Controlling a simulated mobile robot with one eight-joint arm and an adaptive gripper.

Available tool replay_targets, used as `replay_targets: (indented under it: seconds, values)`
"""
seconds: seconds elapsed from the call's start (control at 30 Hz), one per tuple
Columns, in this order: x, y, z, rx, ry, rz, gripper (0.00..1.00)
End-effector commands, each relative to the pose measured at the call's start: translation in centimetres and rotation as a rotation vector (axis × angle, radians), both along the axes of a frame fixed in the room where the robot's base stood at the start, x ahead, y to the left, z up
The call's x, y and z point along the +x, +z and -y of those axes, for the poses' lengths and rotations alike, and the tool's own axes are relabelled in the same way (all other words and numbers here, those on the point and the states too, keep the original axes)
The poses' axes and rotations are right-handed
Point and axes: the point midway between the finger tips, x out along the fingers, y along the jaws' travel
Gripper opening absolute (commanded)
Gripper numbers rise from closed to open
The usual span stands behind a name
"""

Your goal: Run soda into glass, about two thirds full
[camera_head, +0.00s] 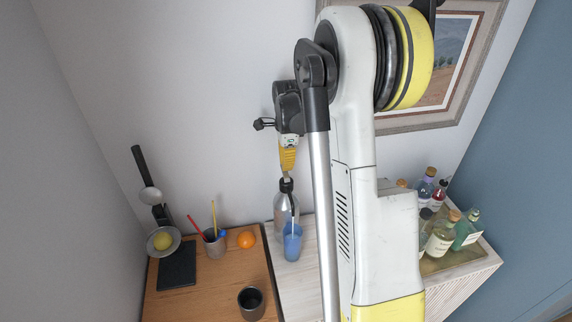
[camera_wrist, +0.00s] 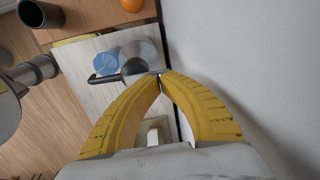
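The soda siphon (camera_head: 287,212) is a silvery bottle with a black head, upright on the pale worktop against the wall; my arm passes close to its right. It also shows from above in the wrist view (camera_wrist: 152,52). The blue glass (camera_head: 292,246) stands just in front of it, below its dark spout; it also shows in the wrist view (camera_wrist: 105,62). How much is in the glass I cannot tell. My gripper (camera_head: 287,172) points down over the siphon's head. Its yellow fingertips (camera_wrist: 162,75) come together at the siphon's top; nothing is visible between them. Whether they touch it is unclear.
On the wooden worktop at left are a dark cup (camera_head: 250,303), an orange (camera_head: 246,239), a pot of utensils (camera_head: 215,246), a black board (camera_head: 178,266) and a citrus press (camera_head: 160,222). Several bottles (camera_head: 441,236) stand on a tray at right. A framed picture (camera_head: 450,75) hangs above.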

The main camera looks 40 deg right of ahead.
Motion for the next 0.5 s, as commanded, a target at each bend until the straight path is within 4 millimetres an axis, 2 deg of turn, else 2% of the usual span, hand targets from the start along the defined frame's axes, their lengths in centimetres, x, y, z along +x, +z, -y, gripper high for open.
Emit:
replay_targets:
  seconds: [0.5]
  values:
    - [0.00,0.36,0.00,0.000,0.000,0.000,0.00]
